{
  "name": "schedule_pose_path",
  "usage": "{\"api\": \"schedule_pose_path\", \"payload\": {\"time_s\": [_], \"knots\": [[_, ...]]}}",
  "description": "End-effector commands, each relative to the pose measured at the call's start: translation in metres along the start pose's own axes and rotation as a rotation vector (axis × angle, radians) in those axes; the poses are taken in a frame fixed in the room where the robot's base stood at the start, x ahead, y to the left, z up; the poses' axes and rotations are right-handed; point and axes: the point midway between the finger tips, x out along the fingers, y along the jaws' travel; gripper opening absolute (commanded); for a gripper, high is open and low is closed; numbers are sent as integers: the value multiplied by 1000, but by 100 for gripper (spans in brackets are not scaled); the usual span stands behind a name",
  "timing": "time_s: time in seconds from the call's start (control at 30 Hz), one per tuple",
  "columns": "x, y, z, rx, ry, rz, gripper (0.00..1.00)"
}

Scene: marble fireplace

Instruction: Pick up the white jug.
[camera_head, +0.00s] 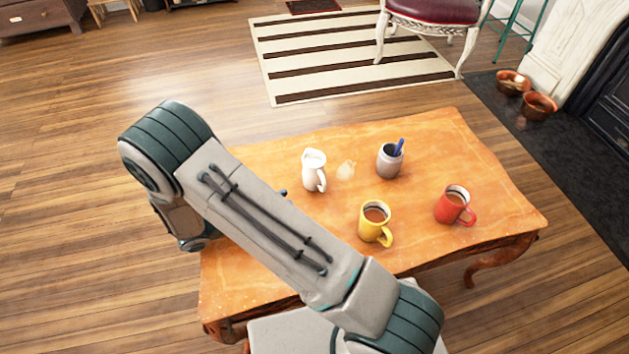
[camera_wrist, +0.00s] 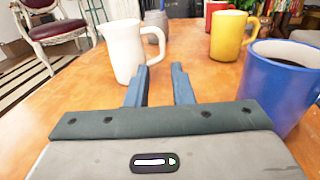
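The white jug (camera_head: 312,172) stands upright on the wooden table, left of the grey jar in the head view. In the wrist view the white jug (camera_wrist: 124,52) is just ahead of my fingertips and mostly to the left of the gap between them; its handle points right. My gripper (camera_wrist: 160,75) is open, with its two blue-grey fingers apart and nothing between them. In the head view my arm hides most of the gripper. I cannot tell whether the left finger touches the jug.
A blue mug (camera_wrist: 279,85) stands close on the right in the wrist view. A yellow mug (camera_head: 374,223), a red mug (camera_head: 452,205) and a grey jar (camera_head: 389,162) with a blue item stand on the table (camera_head: 440,140).

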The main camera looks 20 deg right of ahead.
Motion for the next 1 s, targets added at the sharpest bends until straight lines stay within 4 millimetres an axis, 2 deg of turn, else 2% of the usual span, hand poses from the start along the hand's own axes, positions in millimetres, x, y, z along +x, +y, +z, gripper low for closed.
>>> {"api": "schedule_pose_path", "payload": {"time_s": [0.4,0.67,0.9,1.0], "knots": [[71,0,-2,-2,-4,0,21],[91,-1,-3,-1,-3,1,21],[127,-4,-5,-1,-3,-1,21],[134,-4,-4,-1,-3,1,21]]}}
